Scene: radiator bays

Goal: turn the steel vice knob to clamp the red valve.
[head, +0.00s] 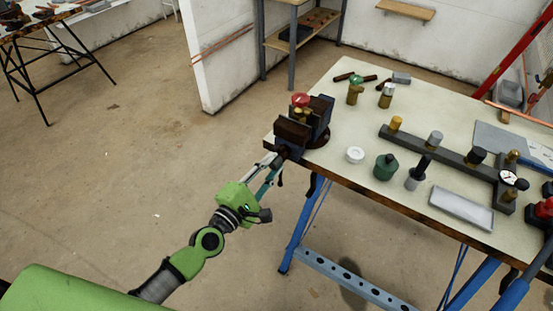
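The dark vice (318,112) with brown jaws is fixed at the near left corner of the workbench. The red valve (300,99), a red handwheel on a brass body, stands upright between its jaws. Whether the jaws touch the valve body is not clear. My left gripper (278,161), on a green arm, is at the front of the vice. Its two thin fingers reach to the vice's screw end, where the steel knob is mostly hidden. Whether the fingers are closed on the knob is too small to tell. My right gripper is not in view.
On the workbench (345,172) are a white round tub (355,155), a dark green container (385,166), brass fittings (355,93) and a long dark manifold bar (450,158). A shelf unit (290,45) stands behind. The floor left of the bench is clear.

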